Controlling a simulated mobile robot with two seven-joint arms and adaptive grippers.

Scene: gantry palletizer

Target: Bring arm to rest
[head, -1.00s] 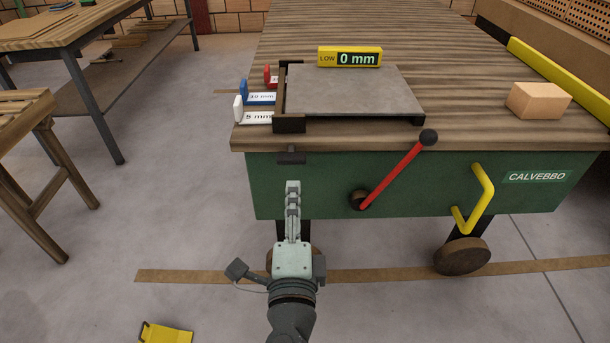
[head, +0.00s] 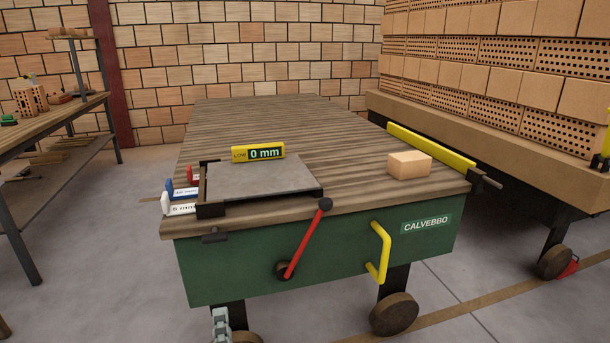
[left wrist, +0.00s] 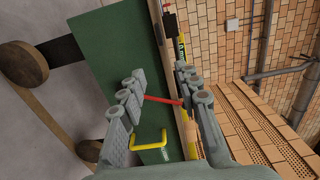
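My left gripper (head: 221,322) shows at the bottom edge of the head view, in front of the green side of the workbench (head: 375,262). Only its fingers show there. In the left wrist view its two fingers (left wrist: 160,74) stand apart with nothing between them, so it is open and empty. Beyond the fingers are the red lever (left wrist: 162,99) and the yellow handle (left wrist: 150,145) on the bench side. My right gripper is not in view.
The bench top holds a grey plate (head: 262,180), a yellow "0 mm" display (head: 258,152) and a tan block (head: 409,165). The red lever (head: 306,240) and yellow handle (head: 383,252) stick out in front. Stacked bricks (head: 540,70) stand right. The floor at left (head: 100,260) is clear.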

